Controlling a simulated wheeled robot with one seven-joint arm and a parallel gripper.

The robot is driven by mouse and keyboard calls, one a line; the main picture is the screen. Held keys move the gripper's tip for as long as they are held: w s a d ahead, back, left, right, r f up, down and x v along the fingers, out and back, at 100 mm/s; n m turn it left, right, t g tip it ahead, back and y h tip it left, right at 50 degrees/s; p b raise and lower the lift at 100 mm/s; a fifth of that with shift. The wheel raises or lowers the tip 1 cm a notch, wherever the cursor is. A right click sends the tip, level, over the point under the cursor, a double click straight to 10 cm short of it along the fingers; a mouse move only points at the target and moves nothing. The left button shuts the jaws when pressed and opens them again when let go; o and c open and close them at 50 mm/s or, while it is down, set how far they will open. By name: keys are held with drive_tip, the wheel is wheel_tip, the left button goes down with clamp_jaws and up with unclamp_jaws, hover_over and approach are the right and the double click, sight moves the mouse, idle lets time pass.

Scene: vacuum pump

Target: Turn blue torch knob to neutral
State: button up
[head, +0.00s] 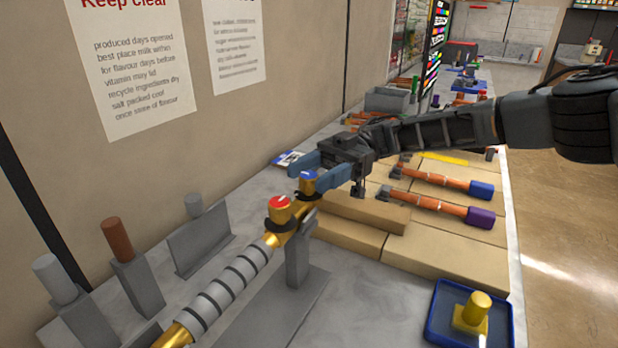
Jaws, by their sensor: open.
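The torch lies slanted on a grey stand (299,258), with a grey ribbed grip (226,286) and brass parts. A red-topped knob (280,206) sits on its brass body. Just beyond it is the blue knob (308,178), small and round on top. My gripper (306,174) reaches in from the right with its two blue fingers open. The fingers are at the blue knob, one on its far left side and one on its near right side. I cannot tell whether they touch it. The knob's lower part is partly hidden.
Tan blocks (365,209) lie just right of the torch, with tools with a blue handle (481,190) and a purple handle (479,217). A blue tray (436,330) holds a yellow knobbed piece (474,314). Grey holders (137,282) with upright cylinders stand at left, near the wall.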

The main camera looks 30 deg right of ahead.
drive_tip(key=b+v, duration=0.2)
drive_tip(key=v, duration=0.4)
drive_tip(key=shift+d+f, duration=0.1)
idle(0.5)
